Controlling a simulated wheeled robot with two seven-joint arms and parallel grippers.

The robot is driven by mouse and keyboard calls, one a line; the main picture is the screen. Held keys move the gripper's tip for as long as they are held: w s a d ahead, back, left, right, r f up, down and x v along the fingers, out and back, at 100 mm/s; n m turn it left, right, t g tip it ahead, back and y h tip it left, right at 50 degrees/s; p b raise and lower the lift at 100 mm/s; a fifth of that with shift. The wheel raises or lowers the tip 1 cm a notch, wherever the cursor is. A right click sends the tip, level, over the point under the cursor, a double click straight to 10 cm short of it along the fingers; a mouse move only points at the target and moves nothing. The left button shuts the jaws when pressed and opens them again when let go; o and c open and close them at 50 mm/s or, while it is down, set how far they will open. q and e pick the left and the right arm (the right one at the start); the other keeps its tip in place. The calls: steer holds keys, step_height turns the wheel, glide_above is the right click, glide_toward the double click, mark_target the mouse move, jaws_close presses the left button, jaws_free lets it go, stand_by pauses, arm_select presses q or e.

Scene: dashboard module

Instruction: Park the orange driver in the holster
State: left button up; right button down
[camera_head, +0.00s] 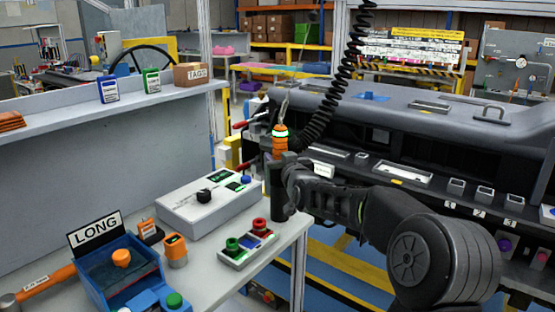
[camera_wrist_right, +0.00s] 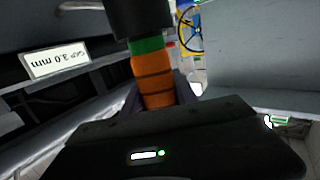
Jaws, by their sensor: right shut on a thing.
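The orange driver (camera_head: 280,144) is upright, with a glowing green ring near its top and a black coiled cable above it. My right gripper (camera_head: 284,160) is shut on its orange handle, beyond the table's right edge. In the right wrist view the ribbed orange handle (camera_wrist_right: 153,80) stands between the fingers, with a green band and a black part above it. A dark upright piece just below the driver cannot be told apart as holster or part of my gripper. No holster can be made out for sure. My left gripper is not in view.
The white table holds a grey control box (camera_head: 208,200), a button block (camera_head: 248,244) and a blue bin (camera_head: 115,270) near a LONG sign (camera_head: 95,229). The dark dashboard module (camera_head: 430,135) stands behind my right arm. A gap label (camera_wrist_right: 55,60) shows in the wrist view.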

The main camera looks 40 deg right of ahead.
steer(key=shift+f, duration=0.15)
stand_by(0.4)
steer(key=c, duration=0.9)
jaws_free()
steer(key=shift+f, duration=0.1)
steer(key=b+v, duration=0.1)
steer(key=v, duration=0.6)
steer(key=shift+s+a, duration=0.25)
steer(key=shift+s, duration=0.15)
